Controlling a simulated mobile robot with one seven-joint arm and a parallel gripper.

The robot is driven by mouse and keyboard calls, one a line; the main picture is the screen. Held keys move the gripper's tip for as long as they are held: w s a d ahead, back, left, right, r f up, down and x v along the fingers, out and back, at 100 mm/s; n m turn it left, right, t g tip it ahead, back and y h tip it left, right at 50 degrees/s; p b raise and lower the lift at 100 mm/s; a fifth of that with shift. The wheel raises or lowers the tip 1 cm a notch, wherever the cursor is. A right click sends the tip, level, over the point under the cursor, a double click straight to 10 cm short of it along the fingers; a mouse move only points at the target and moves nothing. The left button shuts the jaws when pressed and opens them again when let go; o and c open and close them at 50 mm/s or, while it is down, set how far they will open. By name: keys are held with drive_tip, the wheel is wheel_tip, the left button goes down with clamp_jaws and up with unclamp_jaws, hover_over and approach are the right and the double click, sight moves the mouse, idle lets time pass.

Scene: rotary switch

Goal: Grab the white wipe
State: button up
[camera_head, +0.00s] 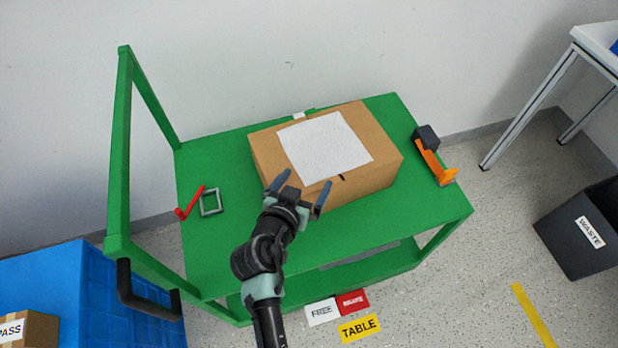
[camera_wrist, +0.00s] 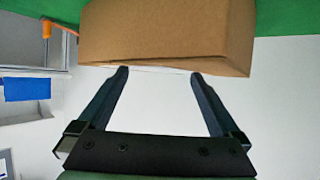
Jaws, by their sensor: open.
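The white wipe (camera_head: 324,146) lies flat on top of a brown cardboard box (camera_head: 379,140), which stands on the green cart. My gripper (camera_head: 303,188) is open and empty near the box's front left side, with its fingers close to the wipe's near edge. In the wrist view, my gripper (camera_wrist: 159,73) has both fingers apart, pointing at the box (camera_wrist: 165,35). A thin white strip, apparently the wipe's edge (camera_wrist: 150,69), shows along the box's edge between the fingertips. I cannot tell whether the fingers touch the box.
The green cart (camera_head: 225,250) has a tall handle frame (camera_head: 118,150) at left. A red piece (camera_head: 190,203) and a grey square frame (camera_head: 210,202) lie left of the box. An orange and black tool (camera_head: 434,160) lies right. A waste bin (camera_head: 575,250) stands on the floor.

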drive_tip(key=shift+w+f, duration=0.1)
drive_tip(key=shift+w, duration=0.05)
drive_tip(key=shift+d, duration=0.1)
clamp_jaws()
idle(1.0)
wheel_tip(320, 180, up, 12)
drive_tip(key=p, duration=0.9)
wheel_tip(320, 180, up, 18)
drive_tip(key=p, duration=1.4)
drive_tip(key=shift+p, duration=0.35)
